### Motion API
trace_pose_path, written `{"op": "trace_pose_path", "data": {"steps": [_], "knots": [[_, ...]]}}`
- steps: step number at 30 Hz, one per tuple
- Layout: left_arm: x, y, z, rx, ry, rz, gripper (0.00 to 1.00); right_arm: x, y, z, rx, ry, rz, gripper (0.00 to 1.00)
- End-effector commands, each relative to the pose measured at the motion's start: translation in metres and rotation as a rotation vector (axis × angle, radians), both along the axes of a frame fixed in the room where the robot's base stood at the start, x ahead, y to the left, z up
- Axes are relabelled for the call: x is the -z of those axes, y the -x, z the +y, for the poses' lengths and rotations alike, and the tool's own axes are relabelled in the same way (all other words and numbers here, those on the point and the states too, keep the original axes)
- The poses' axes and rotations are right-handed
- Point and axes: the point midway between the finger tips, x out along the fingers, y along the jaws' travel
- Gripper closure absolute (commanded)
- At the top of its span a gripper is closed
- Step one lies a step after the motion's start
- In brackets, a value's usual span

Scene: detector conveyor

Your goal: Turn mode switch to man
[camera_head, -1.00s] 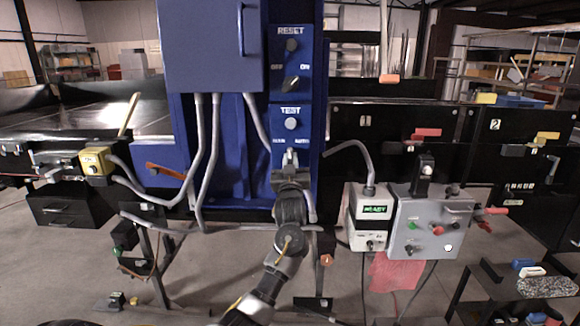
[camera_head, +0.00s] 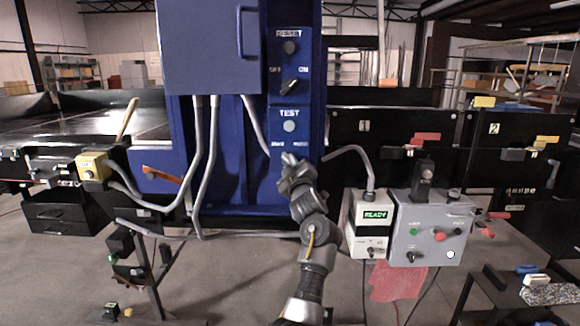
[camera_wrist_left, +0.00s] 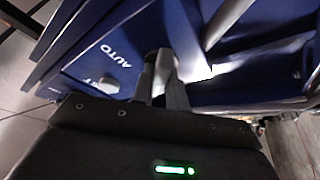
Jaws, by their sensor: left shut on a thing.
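The mode switch is on the blue panel (camera_head: 316,95), below the TEST label and its round button (camera_head: 289,126). My left gripper (camera_head: 290,160) is at the switch and hides it in the head view. Small labels to either side show just above the gripper and are hard to read there. In the left wrist view the gripper's fingers (camera_wrist_left: 163,82) are close together on the switch, beside the AUTO label (camera_wrist_left: 118,54). The switch itself is mostly covered, so its exact position cannot be told. My right gripper is not in view.
Above are the RESET button (camera_head: 290,47) and an OFF/ON knob (camera_head: 290,87). Grey conduits (camera_head: 211,150) run down the left of the panel. A white box reading READY (camera_head: 360,240) and a grey control box (camera_head: 430,245) stand to the right.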

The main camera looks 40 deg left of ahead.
Motion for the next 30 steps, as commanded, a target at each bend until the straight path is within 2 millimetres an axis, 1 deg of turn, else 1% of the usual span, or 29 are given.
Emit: {"op": "trace_pose_path", "data": {"steps": [16, 17, 21, 30], "knots": [[-0.0007, 0.0001, -0.0001, -0.001, 0.018, -0.015, 1.00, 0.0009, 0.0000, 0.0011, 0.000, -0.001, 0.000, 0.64], [-0.0008, 0.0001, 0.0000, 0.000, 0.018, -0.015, 0.83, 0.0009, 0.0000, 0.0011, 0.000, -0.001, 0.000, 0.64], [-0.0007, 0.0001, -0.0001, 0.000, 0.017, -0.015, 0.65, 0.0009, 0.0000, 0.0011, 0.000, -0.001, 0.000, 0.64], [0.0003, 0.0006, -0.0010, 0.000, 0.017, -0.013, 0.64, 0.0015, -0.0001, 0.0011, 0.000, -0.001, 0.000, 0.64]]}}
